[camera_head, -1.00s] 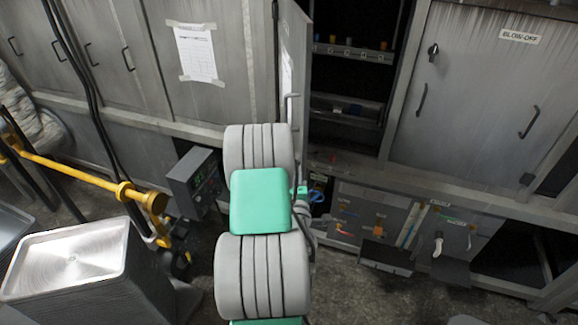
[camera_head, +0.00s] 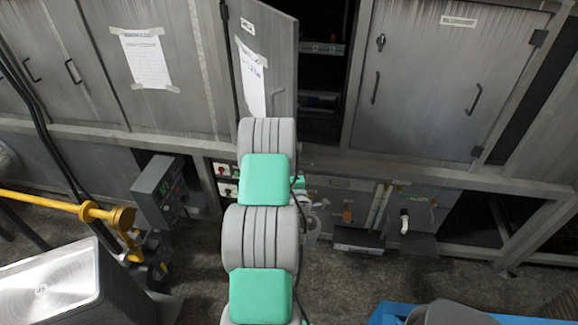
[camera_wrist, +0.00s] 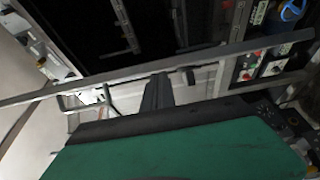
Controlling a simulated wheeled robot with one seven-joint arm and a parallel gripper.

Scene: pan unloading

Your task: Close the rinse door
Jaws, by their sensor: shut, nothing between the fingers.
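The rinse door (camera_head: 280,40) is the hinged grey metal door in the middle of the head view, with a small unreadable label and a taped white sheet. It stands partly open, hinged on its left side, with a dark gap to its right. My arm covers its lower part. In the wrist view my gripper (camera_wrist: 158,92) is shut and empty, pointing toward the cabinet frame and the dark opening. I cannot tell whether it touches the door. In the head view my gripper is hidden behind the arm.
The dark cabinet opening (camera_head: 325,75) has shelves inside. A closed door (camera_head: 425,100) stands on its right. A grey control box (camera_head: 160,190), a yellow rail (camera_head: 50,203) and a metal-topped block (camera_head: 50,285) are at left. A blue object (camera_head: 395,313) is at lower right.

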